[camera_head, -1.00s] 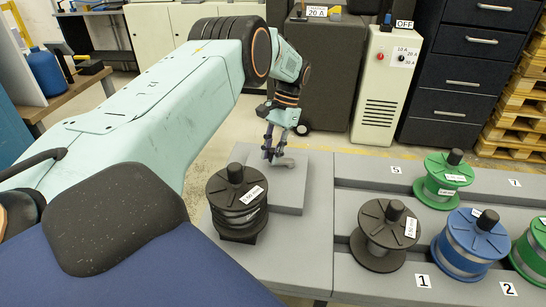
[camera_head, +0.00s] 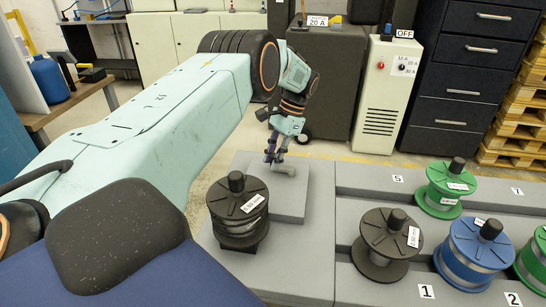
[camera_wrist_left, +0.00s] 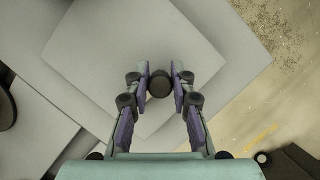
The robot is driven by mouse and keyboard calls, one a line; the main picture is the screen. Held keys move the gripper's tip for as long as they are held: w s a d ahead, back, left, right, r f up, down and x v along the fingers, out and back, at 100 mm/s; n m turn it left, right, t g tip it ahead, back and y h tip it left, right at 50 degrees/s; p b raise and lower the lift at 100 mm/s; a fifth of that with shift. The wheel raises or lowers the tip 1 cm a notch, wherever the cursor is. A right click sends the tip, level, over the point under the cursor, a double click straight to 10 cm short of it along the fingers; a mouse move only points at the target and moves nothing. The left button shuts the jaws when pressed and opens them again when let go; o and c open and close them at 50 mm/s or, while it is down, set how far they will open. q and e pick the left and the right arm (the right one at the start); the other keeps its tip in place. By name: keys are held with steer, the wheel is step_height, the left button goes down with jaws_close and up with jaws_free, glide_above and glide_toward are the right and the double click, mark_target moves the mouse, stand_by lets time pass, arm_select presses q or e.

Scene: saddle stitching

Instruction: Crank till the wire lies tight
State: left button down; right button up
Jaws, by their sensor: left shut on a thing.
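My left gripper (camera_head: 272,156) reaches down over a raised grey block (camera_head: 292,205) behind the front black spool. In the left wrist view its fingers (camera_wrist_left: 159,85) are shut on a dark round crank knob (camera_wrist_left: 159,79). A short grey crank arm (camera_head: 286,169) shows beside the fingertips in the head view. The front black spool (camera_head: 240,218) stands upright with a knob on top and a white label. I cannot make out the wire or how tight it lies. My right gripper is not in view.
Another black spool (camera_head: 384,246), a blue spool (camera_head: 472,255) and green spools (camera_head: 445,189) stand in numbered places on the grey bench (camera_head: 300,268). A beige power unit (camera_head: 382,105) marked OFF and a dark cabinet (camera_head: 468,75) stand behind.

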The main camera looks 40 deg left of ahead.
arm_select(q)
steer(key=shift+w+d, duration=0.1)
steer(key=shift+d, duration=0.1)
steer(key=c, duration=1.2)
jaws_free()
steer(key=shift+o, duration=0.3)
steer(key=shift+a, duration=0.1)
steer(key=v, duration=0.7)
steer(key=shift+r, duration=0.2)
steer(key=shift+w, duration=0.1)
